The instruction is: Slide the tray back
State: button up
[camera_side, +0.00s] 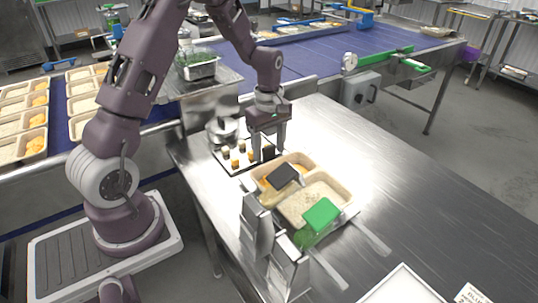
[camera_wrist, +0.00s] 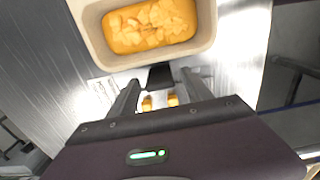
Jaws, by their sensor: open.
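A beige tray (camera_side: 289,163) with orange food stands on the steel table in the side view, with a dark flat piece (camera_side: 283,175) over its front part. In the wrist view the beige tray (camera_wrist: 88,28) with orange chunks fills the top. A second beige tray (camera_side: 331,181) with rice is just in front of it, partly under a green flat piece (camera_side: 322,214). My gripper (camera_side: 267,155) is low over the table, beside the orange-food tray. In the wrist view my gripper (camera_wrist: 159,78) has its fingers apart, with a small black part between them. Whether it touches that part is unclear.
A small tray (camera_side: 232,166) with several little cubes lies left of my gripper. Upright metal holders (camera_side: 257,228) stand at the front. A white tray (camera_side: 402,286) is at the front edge. A blue conveyor (camera_side: 310,52) runs behind.

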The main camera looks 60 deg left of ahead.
jog(key=shift+f, duration=1.35)
grip_shut()
dwell(0.3)
